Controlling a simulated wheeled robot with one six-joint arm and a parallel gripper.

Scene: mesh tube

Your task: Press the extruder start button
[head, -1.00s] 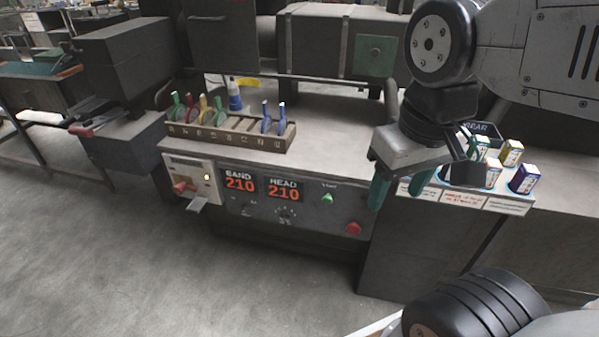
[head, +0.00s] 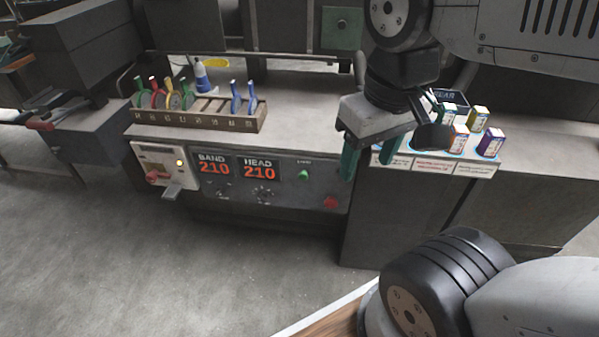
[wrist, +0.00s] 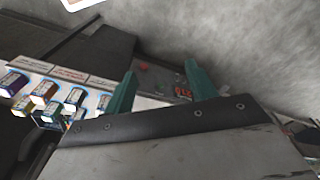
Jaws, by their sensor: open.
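The green start button (head: 303,175) sits on the dark front control panel (head: 285,196) of the machine, right of the red 210 displays. A red button (head: 330,202) is below and to its right. My gripper (head: 369,160) hangs in front of the bench, to the right of the green button and apart from it. Its two teal fingers are spread and empty. In the wrist view the open fingers (wrist: 158,90) point toward the panel, with a red button (wrist: 143,66) and a red display (wrist: 182,92) between and beyond them. I cannot make out the green button there.
A rack (head: 195,119) with colored-handled tools and a blue-white bottle (head: 202,75) stand on the bench. Small boxes (head: 489,143) stand on a labelled shelf right of my gripper. A box with a red knob and lever (head: 165,165) juts from the panel's left. Open floor lies in front.

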